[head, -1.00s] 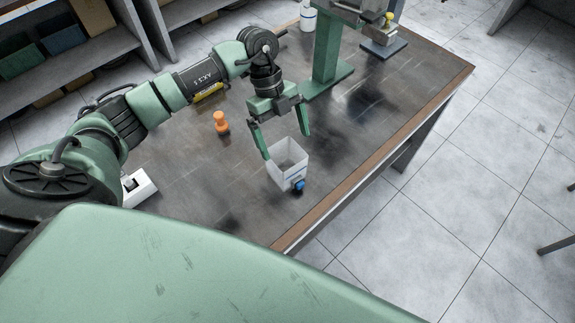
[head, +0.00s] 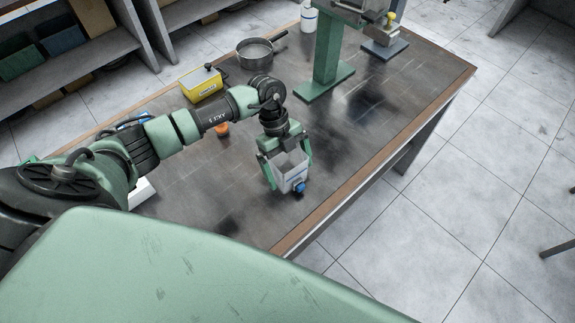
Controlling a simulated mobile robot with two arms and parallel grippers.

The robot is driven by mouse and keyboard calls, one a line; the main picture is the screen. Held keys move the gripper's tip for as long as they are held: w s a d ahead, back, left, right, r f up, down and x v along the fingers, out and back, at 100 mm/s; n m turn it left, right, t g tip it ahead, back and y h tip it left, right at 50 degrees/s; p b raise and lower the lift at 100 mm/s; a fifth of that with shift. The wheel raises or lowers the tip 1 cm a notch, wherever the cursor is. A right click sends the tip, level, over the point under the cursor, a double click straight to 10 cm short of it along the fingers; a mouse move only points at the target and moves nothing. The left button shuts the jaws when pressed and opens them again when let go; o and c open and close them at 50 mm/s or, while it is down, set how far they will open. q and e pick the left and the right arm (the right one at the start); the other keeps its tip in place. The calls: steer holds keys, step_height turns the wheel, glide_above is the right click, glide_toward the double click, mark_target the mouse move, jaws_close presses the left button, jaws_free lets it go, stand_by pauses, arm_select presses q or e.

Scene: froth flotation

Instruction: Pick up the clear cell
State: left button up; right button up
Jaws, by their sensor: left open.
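The clear cell (head: 291,175) is an open-topped, see-through box with a blue fitting low on its near side. It stands upright on the dark table (head: 350,150), close to the front edge. My left gripper (head: 288,174) points down over the cell, with one finger on its left and one on its right. The fingers are open and reach down beside the walls; I cannot tell whether they touch. The gripper hides the cell's back rim. My right gripper is not in view.
A green stand (head: 325,60) rises behind the cell. A metal pan (head: 256,53), a yellow box (head: 201,84) and a white bottle (head: 309,18) are at the back. An orange object (head: 222,129) is partly hidden by my arm. The table right of the cell is clear.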

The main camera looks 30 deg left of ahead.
arm_select(q)
steer(key=shift+d+f, duration=0.15)
steer(key=shift+f, duration=0.2)
steer(key=c, duration=1.6)
steer(key=shift+c, duration=0.7)
steer(key=shift+r, duration=0.15)
